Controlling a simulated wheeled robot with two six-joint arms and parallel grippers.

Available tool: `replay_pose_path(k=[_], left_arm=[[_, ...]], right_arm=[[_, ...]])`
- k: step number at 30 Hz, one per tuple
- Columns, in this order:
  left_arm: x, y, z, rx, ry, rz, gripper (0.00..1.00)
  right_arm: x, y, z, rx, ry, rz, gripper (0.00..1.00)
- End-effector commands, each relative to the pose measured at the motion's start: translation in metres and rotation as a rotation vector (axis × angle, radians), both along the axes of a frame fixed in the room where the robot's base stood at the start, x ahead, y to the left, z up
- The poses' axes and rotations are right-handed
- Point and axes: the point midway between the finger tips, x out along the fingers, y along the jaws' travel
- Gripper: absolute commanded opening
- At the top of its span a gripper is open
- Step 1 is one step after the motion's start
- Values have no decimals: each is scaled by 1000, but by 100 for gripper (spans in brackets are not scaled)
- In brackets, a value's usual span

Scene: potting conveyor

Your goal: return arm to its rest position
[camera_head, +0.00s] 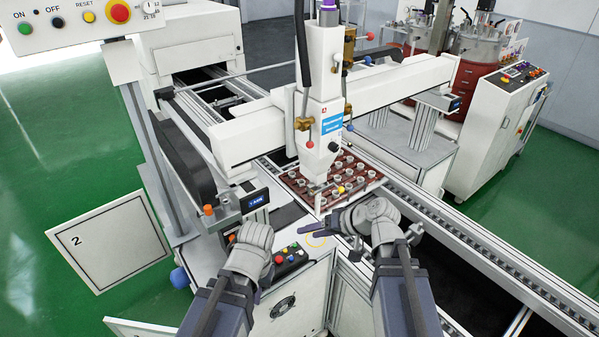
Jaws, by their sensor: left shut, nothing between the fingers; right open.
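My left gripper (252,237) is at the lower left of centre, beside the small button panel (290,262) on the machine's front. It is shut and empty, and its fingers are largely hidden by its own wrist. My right gripper (343,229) is at the lower right of centre, just in front of the red-brown tray (313,199). Its fingers point left and stand apart, with nothing seen between them. Both arms reach in from the bottom edge.
The tray holds several small round parts under the white dispensing head (325,125) on its gantry (402,83). A conveyor rail (470,242) runs along the right. A hanging control box (75,22) and a panel marked 2 (110,242) are at left. Green floor (50,180) lies beyond.

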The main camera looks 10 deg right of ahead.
Motion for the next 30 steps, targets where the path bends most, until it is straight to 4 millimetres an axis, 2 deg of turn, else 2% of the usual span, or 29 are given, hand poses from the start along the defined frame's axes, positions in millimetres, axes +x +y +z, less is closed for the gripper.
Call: replay_pose_path(k=[2,5,9,12,16,18,22,30], left_arm=[[0,0,0,-1,-3,4,0],[1,0,-11,-1,-3,5,0],[1,0,-42,0,-3,2,0],[1,0,-63,1,-3,-1,0],[1,0,-86,1,-3,-4,0],[1,0,-94,1,-3,-6,0],[1,0,-103,2,-3,-7,0],[1,0,-103,2,-3,-8,0]], right_arm=[[0,0,0,0,0,0,58],[-9,11,-19,-39,33,34,58],[-45,39,-79,-215,156,149,58],[-75,51,-121,-388,252,224,58],[-106,53,-157,-605,338,276,58],[-117,51,-167,-701,364,287,58],[-128,47,-176,-823,391,289,58],[-131,43,-175,-875,401,283,58]])
